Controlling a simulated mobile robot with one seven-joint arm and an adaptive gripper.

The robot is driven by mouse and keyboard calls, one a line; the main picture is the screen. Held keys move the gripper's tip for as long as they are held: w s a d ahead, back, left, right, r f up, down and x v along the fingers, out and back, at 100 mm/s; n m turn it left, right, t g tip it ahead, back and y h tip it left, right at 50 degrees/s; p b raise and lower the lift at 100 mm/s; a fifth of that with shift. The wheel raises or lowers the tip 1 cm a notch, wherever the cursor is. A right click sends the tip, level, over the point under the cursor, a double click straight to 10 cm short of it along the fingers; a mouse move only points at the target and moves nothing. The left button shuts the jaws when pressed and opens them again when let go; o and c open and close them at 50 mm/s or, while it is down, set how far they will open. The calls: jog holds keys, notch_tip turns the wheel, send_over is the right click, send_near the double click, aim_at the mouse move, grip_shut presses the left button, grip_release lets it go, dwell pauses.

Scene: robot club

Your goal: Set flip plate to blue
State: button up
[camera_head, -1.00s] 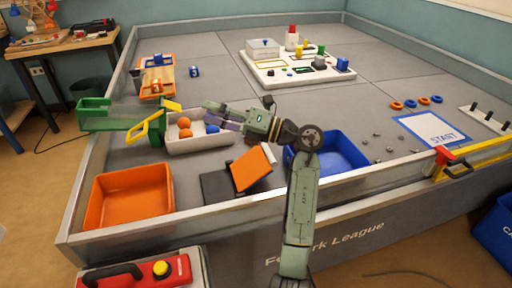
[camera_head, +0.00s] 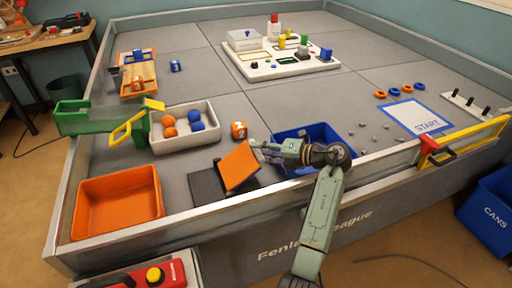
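The flip plate (camera_head: 239,167) shows its orange face and stands tilted on a dark base (camera_head: 207,188) near the front wall of the field. No blue face of it shows. My gripper (camera_head: 256,146) is at the plate's upper right edge, between the plate and the blue bin. It is too small in the picture to tell whether its fingers touch the plate or are open or shut.
A blue bin (camera_head: 335,135) lies behind my arm. An orange bin (camera_head: 118,203) stands at the left. A white tray (camera_head: 212,131) of orange and blue balls and an orange numbered cube (camera_head: 239,129) sit behind the plate. The front wall (camera_head: 190,217) runs below.

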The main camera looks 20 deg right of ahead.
jog(key=shift+x, duration=1.15)
jog(key=shift+c, duration=0.6)
grip_shut()
jog(key=shift+r, duration=0.1)
